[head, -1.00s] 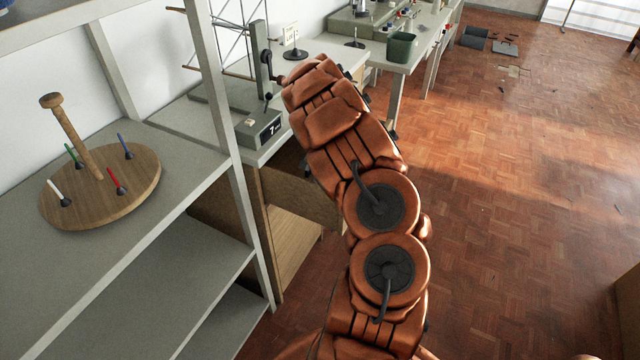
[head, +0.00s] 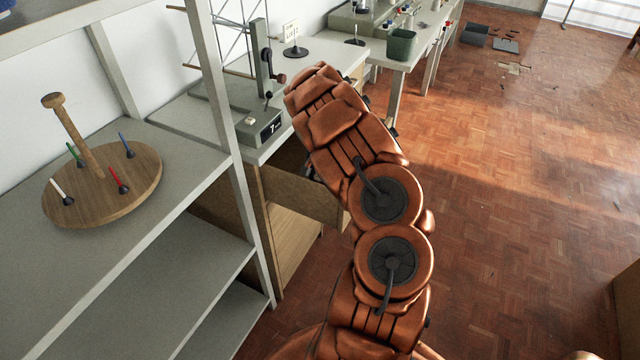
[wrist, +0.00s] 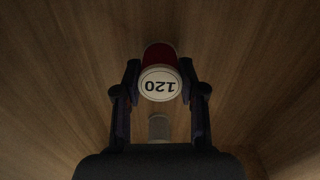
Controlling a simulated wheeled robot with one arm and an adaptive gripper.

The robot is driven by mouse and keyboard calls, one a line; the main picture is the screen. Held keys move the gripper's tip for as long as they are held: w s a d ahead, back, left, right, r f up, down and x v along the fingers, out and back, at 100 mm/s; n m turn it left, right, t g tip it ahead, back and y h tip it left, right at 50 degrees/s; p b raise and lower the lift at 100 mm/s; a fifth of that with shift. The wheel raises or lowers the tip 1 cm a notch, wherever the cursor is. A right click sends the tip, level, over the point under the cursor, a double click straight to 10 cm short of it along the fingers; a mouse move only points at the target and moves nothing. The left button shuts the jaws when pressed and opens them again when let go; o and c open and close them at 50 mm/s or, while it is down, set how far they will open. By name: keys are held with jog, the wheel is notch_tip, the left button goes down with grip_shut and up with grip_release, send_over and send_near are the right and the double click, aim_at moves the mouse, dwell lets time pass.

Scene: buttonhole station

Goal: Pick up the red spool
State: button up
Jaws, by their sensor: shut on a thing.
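The red spool (wrist: 160,56) shows in the wrist view between the two fingers of my gripper (wrist: 160,84). Its near end is a pale round face (wrist: 160,84) marked 120, which appears upside down. The fingers touch it on its left and right sides and are shut on it. Behind it is a brown wood-grain surface (wrist: 60,70); I cannot tell whether the spool touches it. In the head view my arm hides the gripper and the spool.
In the head view an open wooden drawer (head: 300,194) is beside my arm. A grey shelf (head: 190,160) with a round wooden stand (head: 90,205) is at the left.

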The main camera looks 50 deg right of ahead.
jog(key=shift+c, duration=0.7)
jog(key=shift+r, duration=0.1)
